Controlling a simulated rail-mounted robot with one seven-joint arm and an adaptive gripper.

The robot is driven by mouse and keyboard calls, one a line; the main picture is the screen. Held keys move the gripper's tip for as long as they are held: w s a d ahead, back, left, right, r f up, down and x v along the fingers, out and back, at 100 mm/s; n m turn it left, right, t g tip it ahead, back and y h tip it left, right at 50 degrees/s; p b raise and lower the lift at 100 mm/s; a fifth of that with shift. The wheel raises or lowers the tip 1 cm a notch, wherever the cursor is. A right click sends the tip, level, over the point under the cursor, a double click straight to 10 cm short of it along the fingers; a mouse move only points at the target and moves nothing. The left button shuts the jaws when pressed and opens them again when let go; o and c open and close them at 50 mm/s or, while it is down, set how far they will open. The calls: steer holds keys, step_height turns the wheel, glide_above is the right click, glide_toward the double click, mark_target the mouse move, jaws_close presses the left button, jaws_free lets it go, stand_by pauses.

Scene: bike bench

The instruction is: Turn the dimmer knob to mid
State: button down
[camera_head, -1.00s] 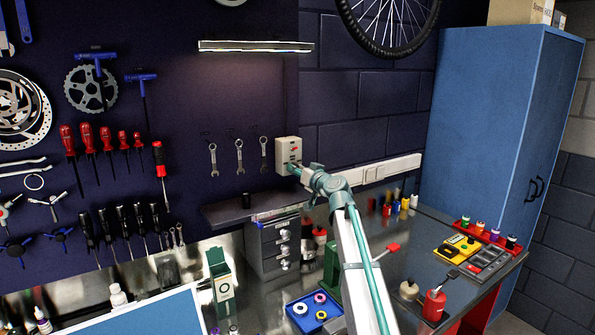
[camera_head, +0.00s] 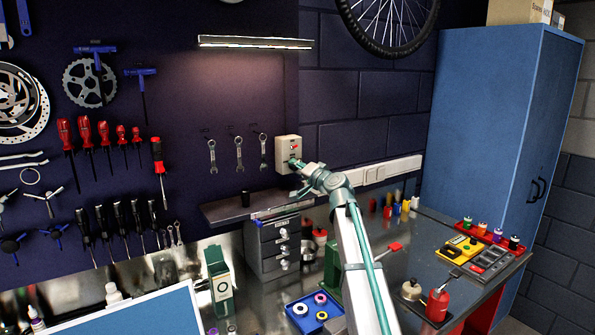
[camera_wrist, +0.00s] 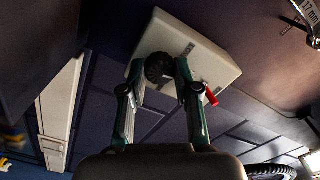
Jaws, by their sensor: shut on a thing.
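The dimmer box, a cream wall unit (camera_head: 286,146), is mounted on the wall at the right edge of the dark tool panel. In the wrist view the box (camera_wrist: 218,68) carries a dark round dimmer knob (camera_wrist: 159,68) and a small red lever (camera_wrist: 211,96). My gripper (camera_head: 297,164) is at the lower front of the box in the head view. In the wrist view my gripper's two fingers (camera_wrist: 160,78) stand on either side of the knob and are shut on it. The knob is hidden by the gripper in the head view. Its pointer mark cannot be made out.
A lit lamp bar (camera_head: 255,43) is above the panel. Wrenches (camera_head: 239,154) hang left of the box. A small shelf (camera_head: 225,211) and a grey drawer unit (camera_head: 274,245) are below. A white socket strip (camera_head: 385,169) runs to the right.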

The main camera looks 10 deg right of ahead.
steer(key=shift+m, duration=1.6)
steer(key=c, duration=0.8)
jaws_free()
steer(key=shift+c, duration=0.2)
steer(key=shift+s, duration=0.1)
steer(key=v, duration=1.1)
steer(key=shift+s+d, duration=0.2)
steer(key=shift+s, duration=0.15)
